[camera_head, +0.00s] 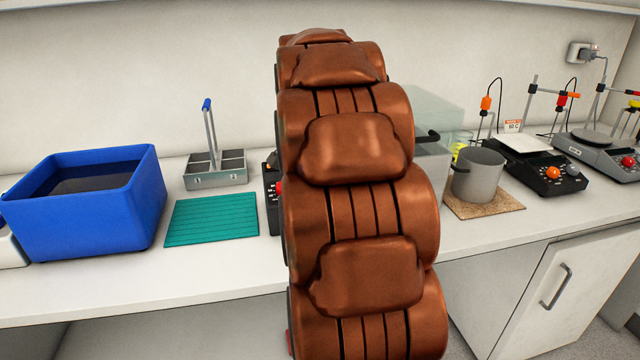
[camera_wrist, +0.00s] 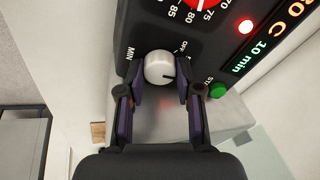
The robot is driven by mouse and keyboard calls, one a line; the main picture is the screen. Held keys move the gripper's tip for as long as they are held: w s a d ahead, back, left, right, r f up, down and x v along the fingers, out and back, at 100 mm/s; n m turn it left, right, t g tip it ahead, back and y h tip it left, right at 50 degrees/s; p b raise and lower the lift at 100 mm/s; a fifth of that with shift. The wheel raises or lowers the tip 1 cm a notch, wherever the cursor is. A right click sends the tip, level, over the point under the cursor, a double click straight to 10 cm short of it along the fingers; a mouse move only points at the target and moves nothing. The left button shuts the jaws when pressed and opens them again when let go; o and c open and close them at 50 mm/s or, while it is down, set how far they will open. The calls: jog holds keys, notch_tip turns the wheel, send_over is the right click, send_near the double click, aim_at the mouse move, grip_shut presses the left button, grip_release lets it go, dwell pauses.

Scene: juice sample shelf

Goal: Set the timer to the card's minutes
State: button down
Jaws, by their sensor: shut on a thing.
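In the wrist view, my gripper (camera_wrist: 160,90) has its two dark fingers closed on either side of a round white timer knob (camera_wrist: 158,67). The knob has a short dark pointer line toward the right in the picture. MIN is printed to its left and part of OFF to its upper right; other marks are hidden. A black area of the panel reads "10 min" (camera_wrist: 251,58), with a temperature ending in "0 C" above it. A green start button (camera_wrist: 217,90) is right of the gripper. In the head view, my arm hides most of the device (camera_head: 271,194).
A red dial (camera_wrist: 203,3) and a lit red lamp (camera_wrist: 245,27) are also on the panel. A blue tub (camera_head: 85,205), a teal mat (camera_head: 211,219) and a metal caddy (camera_head: 216,177) stand left of my arm. A metal pot (camera_head: 478,177) and hot plates (camera_head: 545,170) stand right.

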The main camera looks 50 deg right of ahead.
jog(key=shift+m, duration=0.3)
jog(key=c, duration=1.1)
grip_release()
jog(key=shift+d, duration=0.1)
jog(key=shift+o, duration=0.2)
jog(key=shift+r, duration=0.1)
jog(key=v, duration=1.2)
